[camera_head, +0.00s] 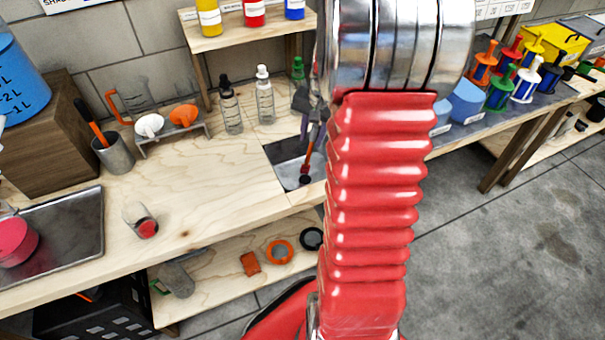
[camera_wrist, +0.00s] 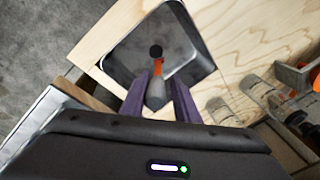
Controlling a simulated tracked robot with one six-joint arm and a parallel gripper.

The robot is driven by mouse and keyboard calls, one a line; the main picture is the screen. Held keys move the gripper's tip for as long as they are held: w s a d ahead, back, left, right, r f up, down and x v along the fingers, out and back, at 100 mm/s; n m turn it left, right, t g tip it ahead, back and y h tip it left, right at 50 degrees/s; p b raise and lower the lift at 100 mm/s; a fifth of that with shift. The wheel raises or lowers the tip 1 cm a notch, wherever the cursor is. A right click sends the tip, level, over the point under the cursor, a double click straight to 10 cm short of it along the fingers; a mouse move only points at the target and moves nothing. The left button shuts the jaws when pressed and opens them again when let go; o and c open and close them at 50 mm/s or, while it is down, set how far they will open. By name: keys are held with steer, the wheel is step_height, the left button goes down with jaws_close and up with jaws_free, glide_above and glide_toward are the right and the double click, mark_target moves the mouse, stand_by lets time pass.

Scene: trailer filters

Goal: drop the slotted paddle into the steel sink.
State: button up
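The steel sink (camera_head: 288,172) is a grey basin set into the wooden bench, partly hidden behind my red arm in the head view. It shows more fully in the wrist view (camera_wrist: 125,52). My gripper (camera_head: 311,108) is over the sink, its purple fingers (camera_wrist: 157,88) pointing down toward it. The slotted paddle (camera_head: 308,166), with an orange-red section and a dark round end, hangs from the fingers over the basin. In the wrist view its grey part (camera_wrist: 156,93) lies between the fingers. Its slots cannot be made out.
Dropper bottles (camera_head: 264,96) stand behind the sink under a small shelf (camera_head: 195,45). A dark tray (camera_head: 65,235) lies at far left.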

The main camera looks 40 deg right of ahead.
steer(key=shift+o, duration=1.2)
steer(key=v, duration=1.3)
steer(key=shift+r, duration=0.4)
